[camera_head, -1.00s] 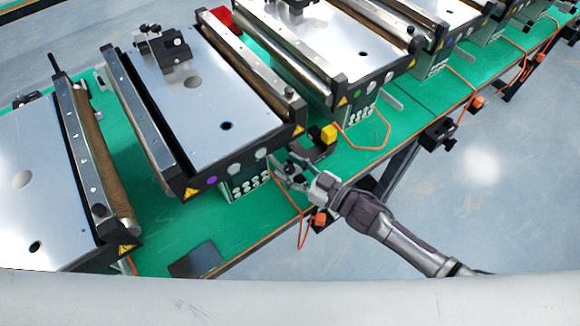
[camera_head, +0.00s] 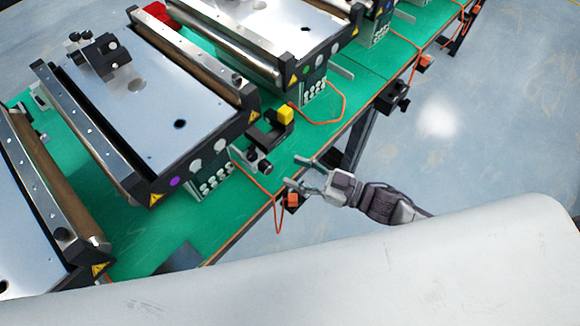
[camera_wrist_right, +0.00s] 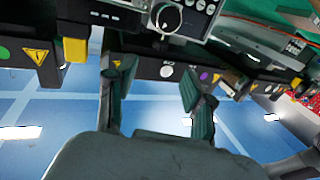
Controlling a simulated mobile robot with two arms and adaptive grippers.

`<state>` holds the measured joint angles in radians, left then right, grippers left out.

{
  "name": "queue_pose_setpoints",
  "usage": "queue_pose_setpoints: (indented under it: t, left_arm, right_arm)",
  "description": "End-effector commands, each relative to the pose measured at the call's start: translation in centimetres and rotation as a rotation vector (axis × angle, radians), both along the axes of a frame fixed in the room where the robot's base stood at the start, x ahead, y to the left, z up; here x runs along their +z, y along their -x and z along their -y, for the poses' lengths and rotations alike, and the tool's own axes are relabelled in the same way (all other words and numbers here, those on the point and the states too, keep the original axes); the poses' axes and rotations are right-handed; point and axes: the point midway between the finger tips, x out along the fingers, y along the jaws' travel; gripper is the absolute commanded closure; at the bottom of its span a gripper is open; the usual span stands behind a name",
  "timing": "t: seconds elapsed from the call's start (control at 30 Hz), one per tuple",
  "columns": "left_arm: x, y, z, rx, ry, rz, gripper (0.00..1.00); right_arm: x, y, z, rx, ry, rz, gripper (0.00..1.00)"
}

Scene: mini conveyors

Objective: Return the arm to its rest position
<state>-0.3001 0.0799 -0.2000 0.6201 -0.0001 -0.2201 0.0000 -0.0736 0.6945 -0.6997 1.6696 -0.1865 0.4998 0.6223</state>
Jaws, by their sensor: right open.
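My right gripper (camera_head: 300,176) is open and empty in the head view. It is just off the front edge of the green table (camera_head: 330,140), apart from the conveyors. Its two fingers also show spread apart in the right wrist view (camera_wrist_right: 160,88), with nothing between them. The middle mini conveyor (camera_head: 150,110), with a silver plate and black end pieces, stands to its left. My left gripper is not in view.
A yellow block (camera_head: 285,114) sits on a black bracket at the conveyor's corner. Orange cables hang over the table edge near the gripper. A red block (camera_head: 160,13) is at the back. The floor (camera_head: 490,130) to the right is clear.

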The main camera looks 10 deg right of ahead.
Motion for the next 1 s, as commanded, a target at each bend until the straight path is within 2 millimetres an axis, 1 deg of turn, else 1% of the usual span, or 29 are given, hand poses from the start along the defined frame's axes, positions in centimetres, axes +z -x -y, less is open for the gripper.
queue_pose_setpoints:
  t: [0.47, 0.57, 0.67, 0.77, 0.8, 0.87, 0.9, 0.97, 1.0]
  left_arm:
    - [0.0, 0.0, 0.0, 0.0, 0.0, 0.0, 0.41]
    - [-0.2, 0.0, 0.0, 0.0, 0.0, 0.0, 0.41]
    - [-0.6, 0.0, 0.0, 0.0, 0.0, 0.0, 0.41]
    - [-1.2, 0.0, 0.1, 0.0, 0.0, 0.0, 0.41]
    - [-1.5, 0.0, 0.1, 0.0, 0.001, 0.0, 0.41]
    - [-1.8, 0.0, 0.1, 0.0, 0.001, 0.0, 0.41]
    - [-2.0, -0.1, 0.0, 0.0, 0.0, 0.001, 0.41]
    - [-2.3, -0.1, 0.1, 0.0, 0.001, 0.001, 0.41]
    - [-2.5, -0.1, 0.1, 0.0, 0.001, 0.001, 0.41]
  right_arm:
    - [0.0, -0.1, 0.0, -0.001, -0.001, -0.001, 0.47]
    - [-1.3, -0.6, 0.5, -0.033, 0.017, -0.013, 0.47]
    - [-5.0, -1.8, 2.1, -0.125, 0.072, -0.054, 0.47]
    - [-11.2, -2.8, 5.1, -0.262, 0.168, -0.135, 0.47]
    - [-13.9, -2.8, 6.4, -0.32, 0.212, -0.178, 0.47]
    - [-18.2, -2.2, 8.5, -0.399, 0.281, -0.249, 0.47]
    - [-20.9, -1.5, 9.8, -0.446, 0.326, -0.299, 0.47]
    - [-24.8, 0.2, 11.5, -0.508, 0.392, -0.381, 0.47]
    - [-27.4, 1.6, 12.5, -0.543, 0.434, -0.437, 0.47]
